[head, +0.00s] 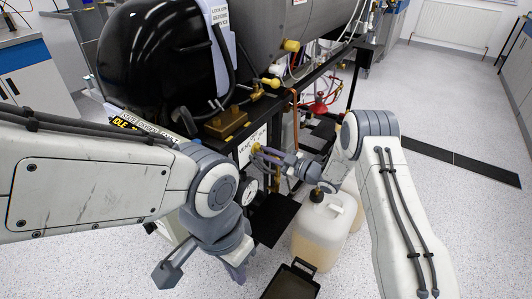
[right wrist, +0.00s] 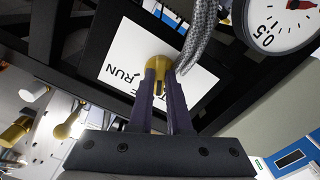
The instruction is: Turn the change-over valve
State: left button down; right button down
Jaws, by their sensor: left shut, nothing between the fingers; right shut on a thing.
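The change-over valve has a yellow handle (head: 256,147) in front of a white plate (head: 250,150) lettered VENT and RUN. In the right wrist view the rounded yellow handle (right wrist: 158,68) sits between the dark purple fingertips, with the white plate (right wrist: 122,72) behind it. My right gripper (head: 265,153) is shut on the handle, and its fingers hide part of it. My left gripper (head: 237,272) is shut and empty, low in front of the rig and apart from the valve.
A pressure gauge (head: 249,190) and a braided hose (right wrist: 198,38) are close to the valve. Below stand a plastic canister (head: 322,232) and a black open tray (head: 291,284). A large black vessel (head: 160,60) is above. The floor (head: 455,215) at right is mostly clear.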

jog(key=m, duration=0.4)
jog(key=shift+s+m+p, duration=0.1)
jog(key=shift+m+p, duration=0.3)
jog(key=shift+m, duration=0.3)
jog(key=c, duration=0.9)
grip_release()
jog(key=shift+o, duration=0.2)
jog(key=v, duration=1)
jog(key=shift+d, duration=0.2)
jog(key=shift+s, duration=0.1)
